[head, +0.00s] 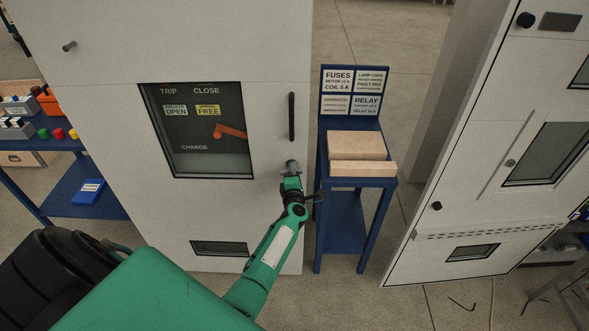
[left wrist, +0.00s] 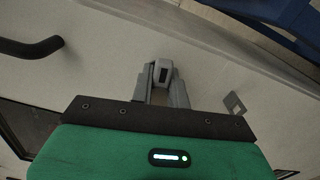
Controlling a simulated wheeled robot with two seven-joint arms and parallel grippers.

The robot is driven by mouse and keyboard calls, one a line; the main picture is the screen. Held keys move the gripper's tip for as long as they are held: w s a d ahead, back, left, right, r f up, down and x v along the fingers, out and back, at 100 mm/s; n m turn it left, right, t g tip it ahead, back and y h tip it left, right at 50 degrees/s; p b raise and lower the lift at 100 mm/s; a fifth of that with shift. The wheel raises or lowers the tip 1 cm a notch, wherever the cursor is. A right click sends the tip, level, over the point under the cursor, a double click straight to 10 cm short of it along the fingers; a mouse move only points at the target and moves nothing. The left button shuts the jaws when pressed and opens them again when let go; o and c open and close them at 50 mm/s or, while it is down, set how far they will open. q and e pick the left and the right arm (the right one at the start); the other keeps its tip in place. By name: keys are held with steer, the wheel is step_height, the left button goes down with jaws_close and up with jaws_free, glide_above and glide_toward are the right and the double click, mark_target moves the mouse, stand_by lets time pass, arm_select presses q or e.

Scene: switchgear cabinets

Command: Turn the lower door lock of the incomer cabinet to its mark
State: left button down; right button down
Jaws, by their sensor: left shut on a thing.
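The incomer cabinet (head: 110,130) is a pale grey door with a dark window, seen in the head view. My left gripper (head: 291,168) reaches its right side, below the black door handle (head: 292,117). In the left wrist view, my left gripper (left wrist: 163,85) is shut on the lower door lock (left wrist: 163,72), a small grey knob with a dark face, one finger on each side. The gripper largely hides the lock in the head view. I cannot make out the mark or the lock's angle against it. My right gripper is not in view.
A blue stand (head: 343,200) with cardboard boxes (head: 358,145) and label signs stands close to the right of the door. Another grey cabinet (head: 480,140) is at the far right. A blue bench (head: 90,190) with parts is at the left. The handle (left wrist: 30,47) is near the gripper.

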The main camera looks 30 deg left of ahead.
arm_select(q)
steer(key=shift+f+m, duration=0.1)
steer(key=shift+m, duration=0.7)
steer(key=c, duration=1.4)
jaws_free()
steer(key=shift+o, duration=0.2)
steer(key=shift+p, duration=0.3)
steer(key=shift+s+d, duration=0.15)
steer(key=shift+s, duration=0.05)
steer(key=p+v, duration=0.4)
steer(key=v, duration=0.9)
steer(key=shift+s, duration=0.2)
